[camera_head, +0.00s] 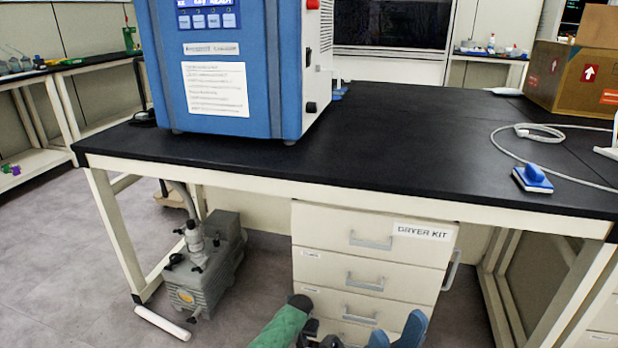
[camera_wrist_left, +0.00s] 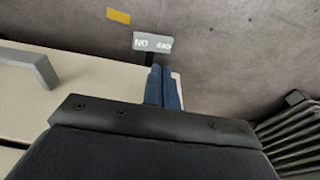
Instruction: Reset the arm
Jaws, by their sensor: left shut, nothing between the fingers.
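My left gripper (camera_wrist_left: 164,72) shows in the left wrist view with its two blue fingers pressed together and nothing between them. It is over the grey floor, to the right of a pale drawer front with a grey handle (camera_wrist_left: 40,70). In the head view, parts of my arms reach in at the bottom edge, in front of the drawer cabinet (camera_head: 375,235). They are a green part, dark pieces and blue parts, mostly cut off by the frame. The state of my right gripper cannot be made out there.
A blue freeze dryer (camera_head: 212,125) stands on the black bench top (camera_head: 380,150). A blue-handled tool (camera_head: 533,178), a pale cable (camera_head: 510,150) and a cardboard box (camera_head: 575,80) are at the right. A grey pump (camera_head: 205,270) stands under the bench. The bench middle is clear.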

